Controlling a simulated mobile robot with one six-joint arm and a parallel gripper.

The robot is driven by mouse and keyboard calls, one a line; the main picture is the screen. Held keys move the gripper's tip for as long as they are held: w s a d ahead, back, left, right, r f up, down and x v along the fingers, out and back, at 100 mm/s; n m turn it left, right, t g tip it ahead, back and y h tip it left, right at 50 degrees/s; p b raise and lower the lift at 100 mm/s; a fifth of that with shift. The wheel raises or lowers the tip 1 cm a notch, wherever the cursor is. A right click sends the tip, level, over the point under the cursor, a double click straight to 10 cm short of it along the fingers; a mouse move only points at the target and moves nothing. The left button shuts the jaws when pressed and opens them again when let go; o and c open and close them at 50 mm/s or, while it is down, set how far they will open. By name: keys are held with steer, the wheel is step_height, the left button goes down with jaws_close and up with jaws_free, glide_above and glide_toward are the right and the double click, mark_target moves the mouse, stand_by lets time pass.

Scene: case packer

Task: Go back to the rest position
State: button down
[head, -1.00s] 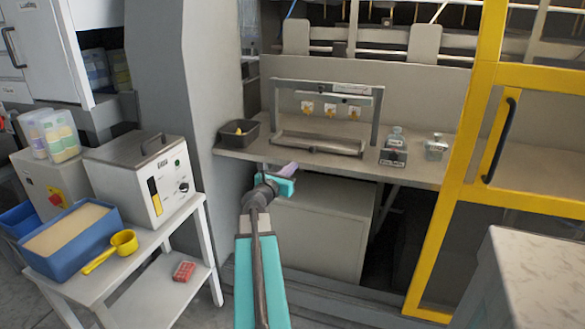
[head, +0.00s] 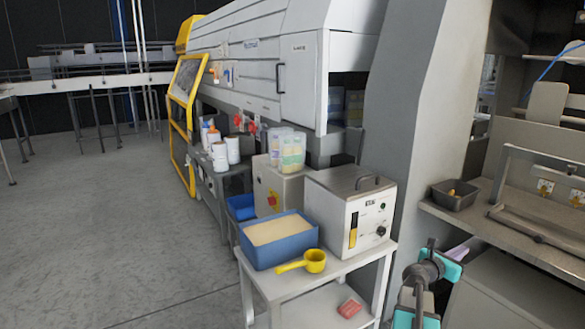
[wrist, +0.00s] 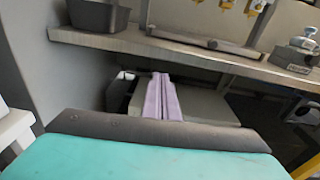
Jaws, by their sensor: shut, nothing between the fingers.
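My gripper (head: 458,251) shows at the lower right of the head view, at the end of my teal and grey arm. It is in front of the machine's shelf, a little below the shelf edge. In the wrist view its two purple fingers (wrist: 162,98) lie side by side with no gap, and nothing is held.
A dark bin (head: 454,194) stands on the shelf (wrist: 200,60) near my gripper. To the left, a white cart (head: 300,284) holds a blue tray (head: 277,257), a yellow scoop (head: 314,261) and a boxy unit (head: 350,212). Open floor (head: 90,210) lies further left.

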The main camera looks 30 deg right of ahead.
steer(key=w+a+f+n+t+y, duration=0.2)
steer(key=w+a+f, duration=0.7)
steer(key=w+a, duration=0.1)
steer(key=w+a+f+m+y+p, duration=0.1)
steer(key=w+a+f+y, duration=0.15)
steer(key=a+f, duration=1)
steer(key=w+a+f+y, duration=0.2)
steer(key=a+f+y, duration=0.1)
steer(key=a+f, duration=0.95)
steer(key=s+a+f+m+g+y, duration=0.25)
steer(key=s+a+f, duration=0.35)
steer(key=a, duration=0.3)
steer(key=s+a+f+m+g+y, duration=0.1)
steer(key=s+a+f+m, duration=0.2)
steer(key=s+a+f, duration=0.5)
steer(key=s+a+f+m+g+y+p, duration=0.1)
steer(key=s+a+m+g+y, duration=0.4)
steer(key=s+a+m, duration=1)
steer(key=shift+a+y, duration=0.6)
steer(key=shift+a, duration=0.5)
steer(key=shift+f, duration=0.1)
